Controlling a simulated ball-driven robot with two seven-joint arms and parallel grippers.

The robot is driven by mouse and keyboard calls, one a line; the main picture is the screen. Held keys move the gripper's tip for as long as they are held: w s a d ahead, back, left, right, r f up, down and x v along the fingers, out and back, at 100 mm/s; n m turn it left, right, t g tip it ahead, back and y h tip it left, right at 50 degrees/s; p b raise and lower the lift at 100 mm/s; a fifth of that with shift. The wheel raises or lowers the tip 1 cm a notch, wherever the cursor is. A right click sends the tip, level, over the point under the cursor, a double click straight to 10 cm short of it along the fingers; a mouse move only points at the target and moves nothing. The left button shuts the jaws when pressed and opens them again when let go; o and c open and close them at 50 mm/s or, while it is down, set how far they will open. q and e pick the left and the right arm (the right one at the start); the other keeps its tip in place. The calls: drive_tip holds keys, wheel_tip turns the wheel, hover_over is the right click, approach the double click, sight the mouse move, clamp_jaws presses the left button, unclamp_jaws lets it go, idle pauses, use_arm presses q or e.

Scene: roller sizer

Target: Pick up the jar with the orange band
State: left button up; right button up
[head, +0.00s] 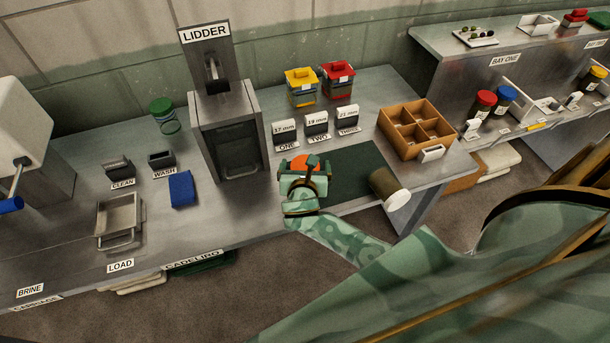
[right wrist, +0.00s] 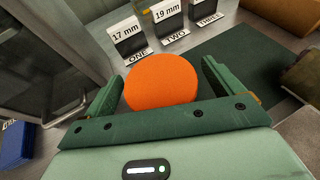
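A round orange top (head: 306,162), seen nearly from above in the right wrist view (right wrist: 161,82), stands on the bench in front of the size cards. Whether it is the top of a jar with an orange band I cannot tell, as its sides are hidden. My right gripper (head: 306,171) is at it, with one green finger on each side. In the right wrist view the gripper (right wrist: 162,85) is open, with narrow gaps beside the orange top. My left gripper is not in view.
The LIDDER machine (head: 222,120) stands left of the gripper. Behind are size cards (head: 316,124) and yellow (head: 302,88) and red (head: 338,82) bins. A dark green mat (head: 352,170), a brown cylinder (head: 388,188) and a wooden divided box (head: 412,130) lie to the right.

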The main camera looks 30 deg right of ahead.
drive_tip(key=c, duration=1.6)
